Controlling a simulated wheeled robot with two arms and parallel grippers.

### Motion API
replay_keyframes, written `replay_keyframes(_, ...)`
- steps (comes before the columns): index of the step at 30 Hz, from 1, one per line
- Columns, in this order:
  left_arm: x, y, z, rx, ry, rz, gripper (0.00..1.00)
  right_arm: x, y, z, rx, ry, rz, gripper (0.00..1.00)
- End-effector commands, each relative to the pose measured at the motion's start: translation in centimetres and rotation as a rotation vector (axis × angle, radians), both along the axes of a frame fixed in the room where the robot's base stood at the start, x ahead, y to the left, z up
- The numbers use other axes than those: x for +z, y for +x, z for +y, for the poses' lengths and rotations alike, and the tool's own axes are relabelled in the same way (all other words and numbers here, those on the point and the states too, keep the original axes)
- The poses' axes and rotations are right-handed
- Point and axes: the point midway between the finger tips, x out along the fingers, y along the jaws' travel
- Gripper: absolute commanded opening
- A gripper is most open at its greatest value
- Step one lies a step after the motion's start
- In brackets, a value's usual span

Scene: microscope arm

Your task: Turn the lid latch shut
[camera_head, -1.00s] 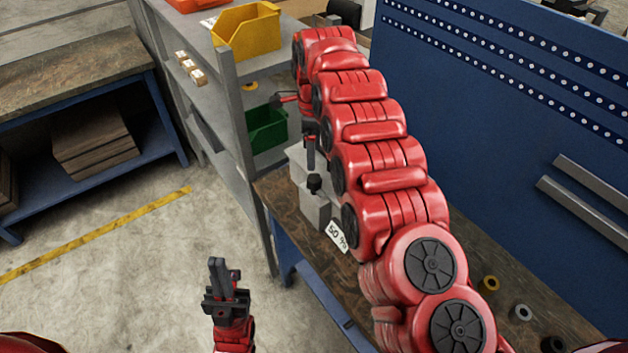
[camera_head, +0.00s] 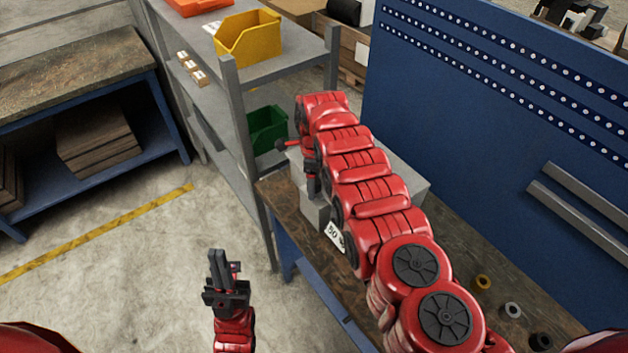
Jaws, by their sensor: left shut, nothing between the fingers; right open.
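A grey box (camera_head: 404,172) stands on the bench, mostly covered by my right arm. A white label with dark print (camera_head: 334,234) shows on its lower front. My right gripper (camera_head: 313,190) points down at the box's left part and is open, though its fingers are small and partly hidden. I cannot make out the lid latch; the gripper and arm cover that area. I cannot tell whether the fingers touch anything. My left gripper (camera_head: 222,262) is shut and empty, pointing up over the floor, well away from the box.
A grey shelf (camera_head: 282,70) with a yellow bin (camera_head: 249,36) and a green bin (camera_head: 267,128) stands behind the bench (camera_head: 445,225). A blue perforated panel (camera_head: 480,120) borders the bench on the right. Several small rings lie at its front right. The floor at left is clear.

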Motion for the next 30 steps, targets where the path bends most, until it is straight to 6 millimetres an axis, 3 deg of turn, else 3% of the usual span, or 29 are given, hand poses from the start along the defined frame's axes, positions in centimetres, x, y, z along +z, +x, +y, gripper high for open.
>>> replay_keyframes(2, 0.0, 0.0, 0.0, 0.0, 0.0, 0.0, 0.0, 0.0, 0.0, 0.0, 0.0, 0.0, 0.0, 0.76)
replay_keyframes(15, 0.0, 0.0, 0.0, 0.0, 0.0, 0.0, 0.0, 0.0, 0.0, 0.0, -0.001, 0.0, 0.0, 0.0)
replay_keyframes(30, -1.1, 0.0, 0.0, 0.0, 0.0, 0.0, 0.0, -0.1, 0.1, 0.0, 0.124, 0.002, -0.002, 0.0)
